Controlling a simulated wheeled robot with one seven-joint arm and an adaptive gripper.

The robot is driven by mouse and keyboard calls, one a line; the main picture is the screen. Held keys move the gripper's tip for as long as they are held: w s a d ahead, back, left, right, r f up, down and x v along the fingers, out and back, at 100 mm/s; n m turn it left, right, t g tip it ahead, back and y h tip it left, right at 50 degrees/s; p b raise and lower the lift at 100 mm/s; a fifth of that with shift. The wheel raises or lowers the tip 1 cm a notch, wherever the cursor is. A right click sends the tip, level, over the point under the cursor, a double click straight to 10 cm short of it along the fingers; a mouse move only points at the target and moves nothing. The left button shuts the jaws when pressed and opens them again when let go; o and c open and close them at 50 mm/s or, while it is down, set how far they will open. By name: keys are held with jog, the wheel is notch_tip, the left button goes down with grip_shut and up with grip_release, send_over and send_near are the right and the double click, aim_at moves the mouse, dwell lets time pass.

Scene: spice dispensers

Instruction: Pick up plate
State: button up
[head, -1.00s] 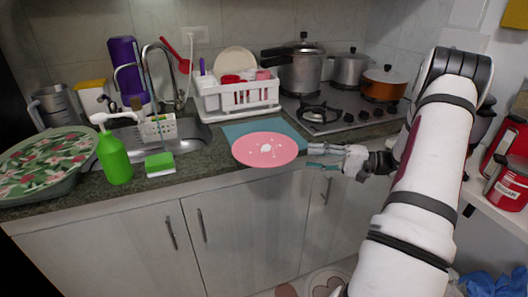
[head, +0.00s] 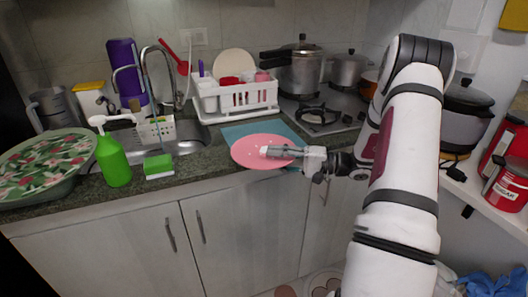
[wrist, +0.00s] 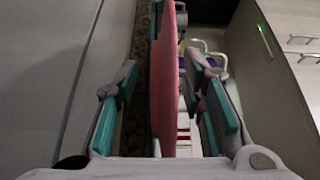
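A pink plate (head: 248,142) with pale specks lies on a teal mat (head: 240,129) near the counter's front edge. My gripper (head: 272,152) reaches in from the right, one finger visible over the plate's right half. In the wrist view the plate (wrist: 164,110) appears edge-on, between the two spread fingers of my gripper (wrist: 163,68), with gaps on both sides. The gripper is open around the plate's edge and not clamped on it. The lower finger is hidden in the head view.
A white dish rack (head: 238,100) holding a cream plate (head: 234,63) stands behind. The stove (head: 322,118) with pots is at the back right. A green bottle (head: 113,158) and sponge (head: 158,165) are left. Cabinet doors (head: 245,235) lie below the counter edge.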

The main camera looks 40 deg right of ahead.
jog(key=shift+c, duration=0.6)
grip_shut()
jog(key=shift+r, duration=0.15)
